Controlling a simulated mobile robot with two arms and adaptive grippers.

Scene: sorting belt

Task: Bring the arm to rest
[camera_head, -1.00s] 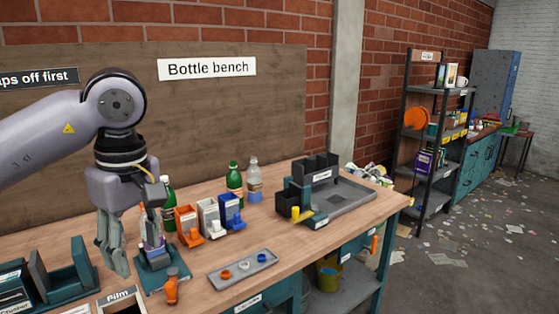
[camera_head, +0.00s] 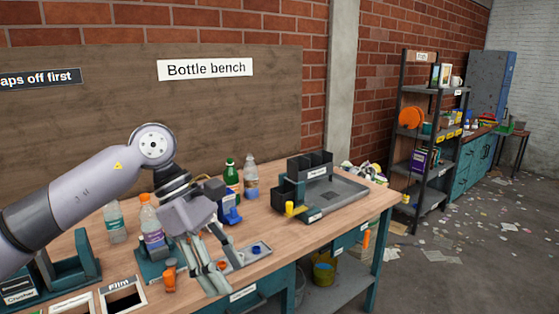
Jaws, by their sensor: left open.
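My left gripper (camera_head: 217,279) is open and empty, tilted, with its fingers pointing down over the front of the bench. It is in front of the small cap tray (camera_head: 266,247), whose left part it hides. A bottle with an orange cap and purple label (camera_head: 152,225) stands upright on the teal stand (camera_head: 148,270), left of the gripper and apart from it. My left arm comes in from the left and hides part of the bench. My right gripper is not in view.
A clear bottle (camera_head: 115,224) stands behind at left. A green bottle (camera_head: 231,175) and a clear blue-labelled bottle (camera_head: 251,178) stand at the back. A black organiser (camera_head: 290,190) with a grey tray (camera_head: 345,197) is at right. A bin marked "Flint" (camera_head: 121,297) is at front left.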

